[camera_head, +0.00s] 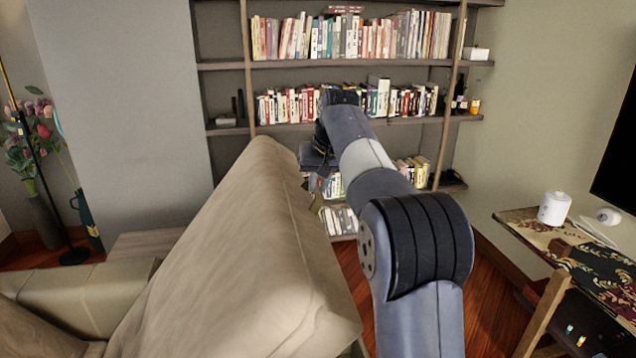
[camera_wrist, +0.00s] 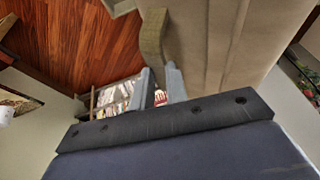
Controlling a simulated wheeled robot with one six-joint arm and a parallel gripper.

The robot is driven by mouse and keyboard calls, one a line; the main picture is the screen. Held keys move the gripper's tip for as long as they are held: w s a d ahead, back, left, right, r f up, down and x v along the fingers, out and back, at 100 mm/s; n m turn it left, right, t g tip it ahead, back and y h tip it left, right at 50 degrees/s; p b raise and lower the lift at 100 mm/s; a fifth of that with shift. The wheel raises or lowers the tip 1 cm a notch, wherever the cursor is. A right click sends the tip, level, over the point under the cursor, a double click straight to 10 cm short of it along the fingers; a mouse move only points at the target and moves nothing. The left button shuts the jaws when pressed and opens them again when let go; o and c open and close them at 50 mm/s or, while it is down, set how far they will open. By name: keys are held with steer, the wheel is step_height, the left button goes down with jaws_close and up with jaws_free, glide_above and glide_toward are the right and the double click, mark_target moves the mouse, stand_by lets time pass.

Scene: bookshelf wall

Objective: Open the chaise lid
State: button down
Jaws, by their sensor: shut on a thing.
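The beige chaise lid (camera_head: 235,255) stands raised and steeply tilted in the left middle of the head view. Its pale underside or side (camera_wrist: 215,40) fills the upper right of the wrist view. An olive-tan strap (camera_wrist: 152,38) hangs from the lid's edge and runs down to my gripper (camera_wrist: 160,88). My two grey fingers are shut on the strap; the exact contact is partly hidden. In the head view my arm reaches forward to the right of the lid, and my gripper is mostly hidden behind the lid's far edge.
The bookshelf (camera_head: 350,70) with rows of books stands behind my arm. A side table (camera_head: 555,235) with a white cylinder (camera_head: 553,208) is at the right. The sofa arm (camera_head: 85,290) and a flower vase (camera_head: 40,220) are at the left. Bare wooden floor (camera_head: 490,310) lies between chaise and table.

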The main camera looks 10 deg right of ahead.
steer(key=d+f+b, duration=0.4)
steer(key=d+f, duration=0.4)
steer(key=f, duration=0.1)
steer(key=c, duration=1.4)
jaws_free()
steer(key=v, duration=1.1)
